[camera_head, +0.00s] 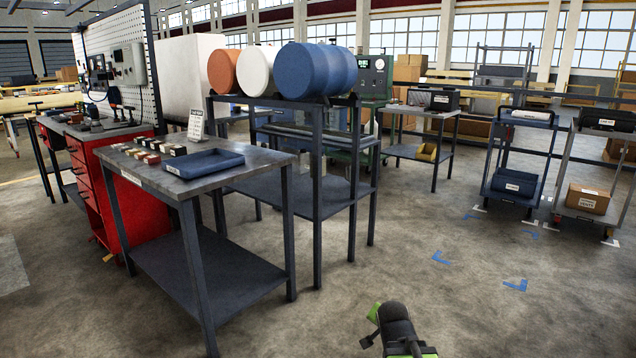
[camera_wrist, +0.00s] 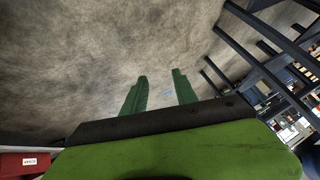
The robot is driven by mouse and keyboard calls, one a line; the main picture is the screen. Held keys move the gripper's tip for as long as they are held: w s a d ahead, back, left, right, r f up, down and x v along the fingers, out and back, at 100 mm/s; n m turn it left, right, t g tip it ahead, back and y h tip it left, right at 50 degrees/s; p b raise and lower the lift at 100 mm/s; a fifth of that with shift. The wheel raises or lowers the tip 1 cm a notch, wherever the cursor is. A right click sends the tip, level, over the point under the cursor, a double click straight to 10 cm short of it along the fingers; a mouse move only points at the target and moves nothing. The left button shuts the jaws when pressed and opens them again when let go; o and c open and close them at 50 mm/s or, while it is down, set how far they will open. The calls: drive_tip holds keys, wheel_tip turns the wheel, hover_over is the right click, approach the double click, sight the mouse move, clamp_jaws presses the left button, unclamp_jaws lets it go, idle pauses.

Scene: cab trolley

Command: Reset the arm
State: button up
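My gripper (camera_wrist: 160,90) shows in the wrist view as two green fingers standing apart, with nothing visible between them. Bare concrete floor lies behind the fingers. In the head view a green and black part of my arm (camera_head: 400,335) shows at the bottom edge, right of centre, over open floor. The fingers cannot be made out in the head view.
A steel table (camera_head: 222,172) with a blue tray (camera_head: 203,163) and small blocks stands at left, beside a red cabinet (camera_head: 135,195). A rack (camera_head: 318,180) holds three drums. Two trolleys, one with a blue bin (camera_head: 514,183), stand right. Floor around my arm is clear.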

drive_tip(key=s+a+f+n+g+y+p, duration=0.15)
drive_tip(key=s+n+g, duration=0.25)
drive_tip(key=s, duration=0.4)
drive_tip(key=s+a+f+n+g, duration=0.3)
drive_tip(key=s+n+g, duration=0.15)
drive_tip(key=s, duration=0.25)
wheel_tip(320, 180, up, 37)
drive_tip(key=p, duration=3.6)
drive_tip(key=shift+t+p, duration=0.3)
drive_tip(key=shift+t, duration=0.05)
drive_tip(key=shift+d, duration=0.1)
